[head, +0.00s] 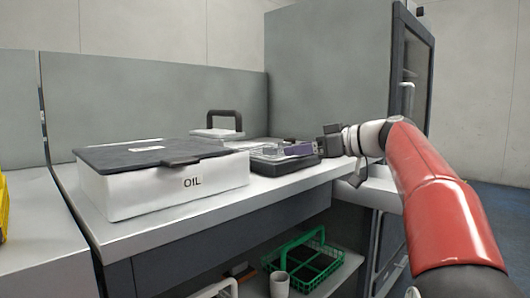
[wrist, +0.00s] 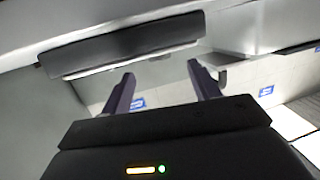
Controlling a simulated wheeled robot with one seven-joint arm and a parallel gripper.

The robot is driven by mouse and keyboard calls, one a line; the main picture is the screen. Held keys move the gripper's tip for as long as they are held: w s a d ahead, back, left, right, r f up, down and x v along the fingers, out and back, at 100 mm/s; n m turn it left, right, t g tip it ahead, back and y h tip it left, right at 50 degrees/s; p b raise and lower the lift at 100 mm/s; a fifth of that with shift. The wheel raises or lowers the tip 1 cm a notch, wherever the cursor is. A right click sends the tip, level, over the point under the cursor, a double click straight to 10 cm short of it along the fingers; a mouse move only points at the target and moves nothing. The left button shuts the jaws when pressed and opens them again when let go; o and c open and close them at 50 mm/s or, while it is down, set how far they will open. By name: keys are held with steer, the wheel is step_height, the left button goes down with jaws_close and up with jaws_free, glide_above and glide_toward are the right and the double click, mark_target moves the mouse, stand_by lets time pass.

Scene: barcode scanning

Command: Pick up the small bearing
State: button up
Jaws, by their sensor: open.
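I cannot make out the small bearing in either view. A dark bar with a white edge (wrist: 122,49) lies beyond the fingertips. Whether the gripper touches the device cannot be told.
A white box marked OIL (head: 165,192) with a dark lid stands on the counter (head: 215,207). A black-handled item (head: 225,121) stands behind. A green basket (head: 318,262) and a grey cup (head: 279,284) are on the lower shelf. Grey panels close off the back.

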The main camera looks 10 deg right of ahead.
mark_target(274, 148)
steer(key=x, duration=0.4)
steer(key=p+x, duration=0.1)
steer(key=x, duration=0.2)
steer(key=shift+w+r, duration=0.1)
steer(key=shift+r, duration=0.3)
steer(key=shift+d, duration=0.1)
steer(key=c, duration=1.1)
